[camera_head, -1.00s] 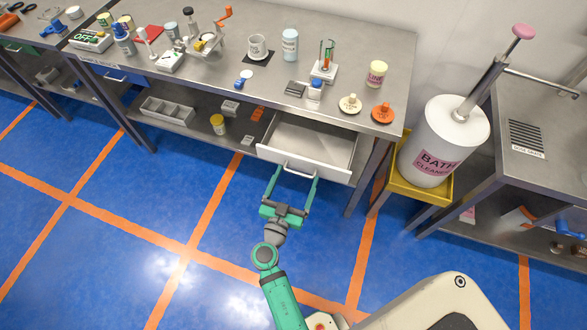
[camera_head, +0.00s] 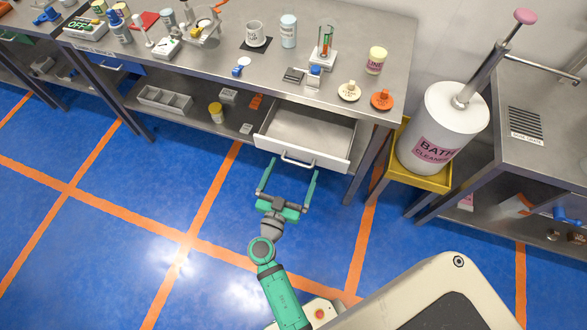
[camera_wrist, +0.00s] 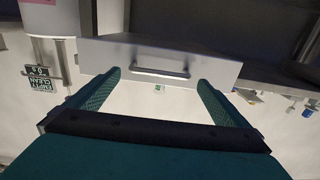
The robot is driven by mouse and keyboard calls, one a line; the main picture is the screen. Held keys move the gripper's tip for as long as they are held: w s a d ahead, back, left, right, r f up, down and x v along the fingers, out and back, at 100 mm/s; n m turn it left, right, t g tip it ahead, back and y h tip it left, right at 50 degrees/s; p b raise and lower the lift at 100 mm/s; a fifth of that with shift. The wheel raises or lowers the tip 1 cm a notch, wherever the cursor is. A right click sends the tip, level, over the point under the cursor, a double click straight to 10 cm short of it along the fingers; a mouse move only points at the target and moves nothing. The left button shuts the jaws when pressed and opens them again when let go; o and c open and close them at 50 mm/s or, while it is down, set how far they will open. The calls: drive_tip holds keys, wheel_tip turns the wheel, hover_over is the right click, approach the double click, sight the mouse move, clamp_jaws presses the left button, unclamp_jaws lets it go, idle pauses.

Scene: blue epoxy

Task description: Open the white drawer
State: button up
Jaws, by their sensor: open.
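The white drawer (camera_head: 303,153) under the steel bench is pulled out, and its empty inside shows from above in the head view. Its front also shows in the wrist view (camera_wrist: 206,67), with a bar handle (camera_wrist: 160,73) across it. In the head view the handle (camera_head: 298,163) is on the drawer front's near side. My gripper (camera_head: 288,178) is open, its two green fingers spread apart and pointing at the drawer front. It is in front of the handle and apart from it, with nothing between the fingers (camera_wrist: 160,88).
The bench top (camera_head: 215,85) holds cups, bottles and lids above the drawer. Grey bins (camera_head: 165,101) and a yellow jar (camera_head: 216,112) are on the lower shelf. A bath cleaner drum (camera_head: 443,128) stands in a yellow tray at right. Blue floor in front is clear.

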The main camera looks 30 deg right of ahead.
drive_tip(key=v, duration=0.9)
drive_tip(key=shift+a, duration=0.25)
drive_tip(key=shift+s, duration=0.3)
drive_tip(key=s+a+f+n+y, duration=0.7)
drive_tip(key=s+a+f+y, duration=0.1)
drive_tip(key=s+a+y, duration=0.15)
drive_tip(key=s+a+r+n+t+y, duration=0.1)
drive_tip(key=s+r, duration=0.3)
drive_tip(key=r, duration=0.4)
drive_tip(key=s+a+r+n+t+y, duration=0.1)
drive_tip(key=s+a+r+t+y, duration=0.1)
drive_tip(key=s+r, duration=0.3)
wheel_tip(320, 180, up, 3)
drive_tip(key=shift+a+r+n+y, duration=0.2)
drive_tip(key=shift+a+n+y, duration=0.1)
drive_tip(key=shift+y, duration=0.15)
